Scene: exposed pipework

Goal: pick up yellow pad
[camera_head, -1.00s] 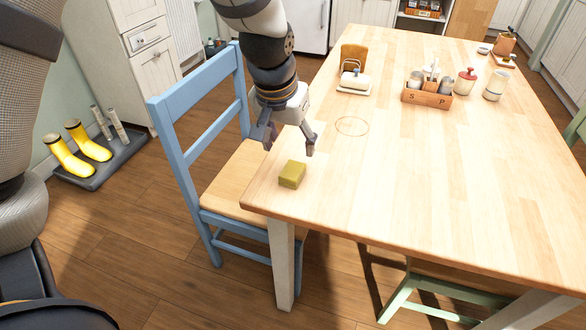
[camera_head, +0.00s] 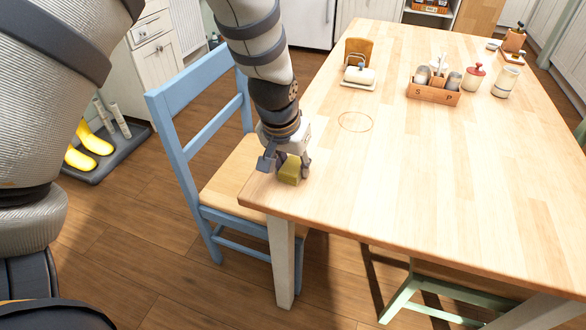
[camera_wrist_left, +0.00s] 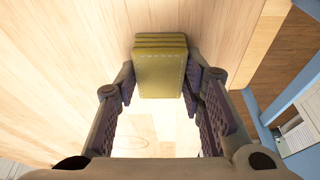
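The yellow pad (camera_head: 289,172) is at the near left corner of the wooden table (camera_head: 430,180). My left gripper (camera_head: 286,166) points down over it, with a finger on each side of the pad. In the left wrist view the pad (camera_wrist_left: 161,72) sits between the fingertips, and both fingers appear to press on its sides. The fingers hide part of the pad in the head view. I cannot tell whether it is clear of the tabletop. My right gripper is not in view.
A blue chair (camera_head: 190,130) stands close on the table's left side. The middle of the tabletop is clear.

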